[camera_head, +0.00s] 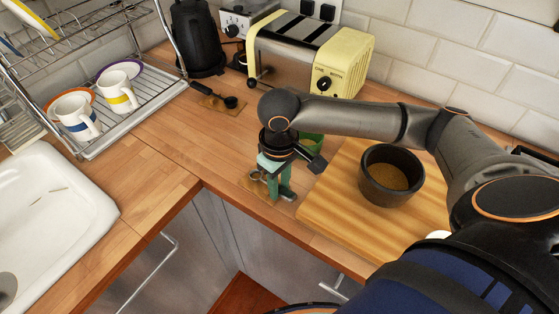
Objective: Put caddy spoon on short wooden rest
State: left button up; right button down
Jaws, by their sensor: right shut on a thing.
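My right gripper (276,190), with green fingers, points down at the counter near its front edge. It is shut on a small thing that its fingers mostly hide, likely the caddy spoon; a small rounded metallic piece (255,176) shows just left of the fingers. A small wooden rest (247,186) lies partly hidden under and beside the fingers. I cannot tell whether the spoon touches it. Another small wooden rest (212,103) lies farther back, with a dark-handled scoop (230,102) on it. My left gripper is not in view.
A dark bowl of brown grounds (391,176) stands on a wooden board (330,205) at right. A green container (311,146) is partly behind my arm. A yellow toaster (345,62), black kettle (197,38) and dish rack (130,118) stand behind. Counter left of the gripper is clear.

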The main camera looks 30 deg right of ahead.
jog(key=shift+f, duration=0.3)
jog(key=c, duration=0.5)
grip_release()
jog(key=shift+c, duration=0.2)
notch_tip(320, 180, up, 12)
jog(key=p, duration=0.1)
jog(key=shift+r, duration=0.25)
